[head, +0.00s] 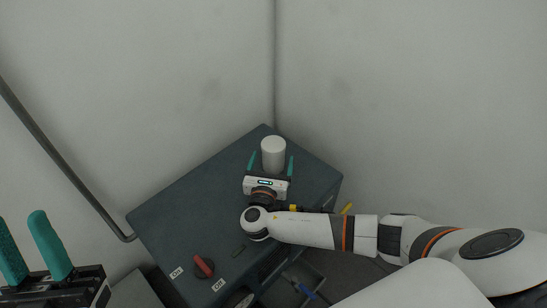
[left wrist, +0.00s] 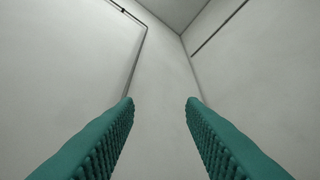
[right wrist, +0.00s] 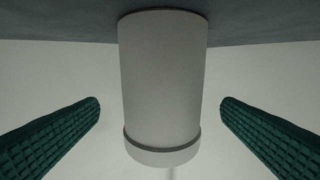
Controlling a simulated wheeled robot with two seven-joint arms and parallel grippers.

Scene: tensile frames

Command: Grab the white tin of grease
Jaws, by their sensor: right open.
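The white tin (head: 273,150) stands upright near the far corner of the dark cabinet top. My right gripper (head: 271,163) is open, with one teal finger on either side of the tin. In the right wrist view the tin (right wrist: 163,85) sits centred between the two fingers, with a visible gap on both sides. Whether the fingertips reach fully past the tin is hard to tell. My left gripper (head: 25,245) is raised at the lower left of the head view. Its fingers (left wrist: 160,110) stand apart with nothing between them, facing bare walls.
The dark grey cabinet (head: 190,215) stands in the room's corner, close to two pale walls. A red rotary switch (head: 204,267) and small white labels are on its near left part. An open drawer or bin (head: 305,276) shows below its front edge. A pipe (head: 65,160) runs along the left wall.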

